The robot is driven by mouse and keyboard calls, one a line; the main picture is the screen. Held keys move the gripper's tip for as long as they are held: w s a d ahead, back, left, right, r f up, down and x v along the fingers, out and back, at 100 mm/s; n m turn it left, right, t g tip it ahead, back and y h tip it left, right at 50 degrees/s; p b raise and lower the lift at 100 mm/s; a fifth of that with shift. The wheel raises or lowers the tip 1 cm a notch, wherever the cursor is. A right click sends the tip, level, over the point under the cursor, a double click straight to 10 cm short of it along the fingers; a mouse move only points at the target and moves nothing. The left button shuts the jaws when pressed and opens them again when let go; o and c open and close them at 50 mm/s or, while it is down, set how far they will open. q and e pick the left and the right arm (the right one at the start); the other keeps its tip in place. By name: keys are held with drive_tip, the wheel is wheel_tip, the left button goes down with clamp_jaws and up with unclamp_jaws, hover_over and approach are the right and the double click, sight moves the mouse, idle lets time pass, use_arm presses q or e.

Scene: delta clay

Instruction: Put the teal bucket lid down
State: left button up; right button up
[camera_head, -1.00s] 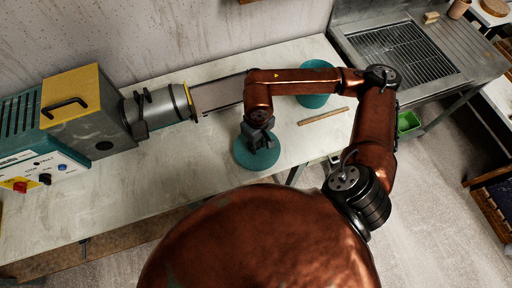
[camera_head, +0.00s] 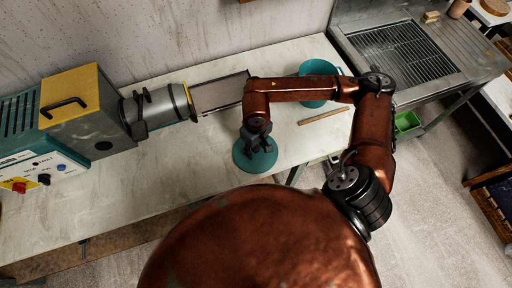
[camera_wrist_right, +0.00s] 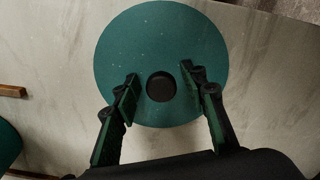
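The teal bucket lid (camera_head: 241,158) is a round disc lying flat on the pale worktable, close to its front edge. In the right wrist view the lid (camera_wrist_right: 160,40) has a dark round knob (camera_wrist_right: 161,87) at its middle. My right gripper (camera_head: 258,147) is over the lid. Its fingers (camera_wrist_right: 160,84) stand open on either side of the knob, with a visible gap on both sides. The teal bucket (camera_head: 314,101) stands at the back right of the table, partly behind my right arm. My left gripper is not in view.
A wooden stick (camera_head: 323,117) lies right of the lid. A machine with a metal barrel (camera_head: 160,108) and a grey tray (camera_head: 218,93) fills the back left. A metal sink unit with a grate (camera_head: 405,50) stands at the right. The front left tabletop is clear.

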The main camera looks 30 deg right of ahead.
sight(256, 148)
drive_tip(key=shift+r, duration=0.2)
wheel_tip(256, 148, up, 12)
drive_tip(key=shift+p, duration=0.45)
idle(0.5)
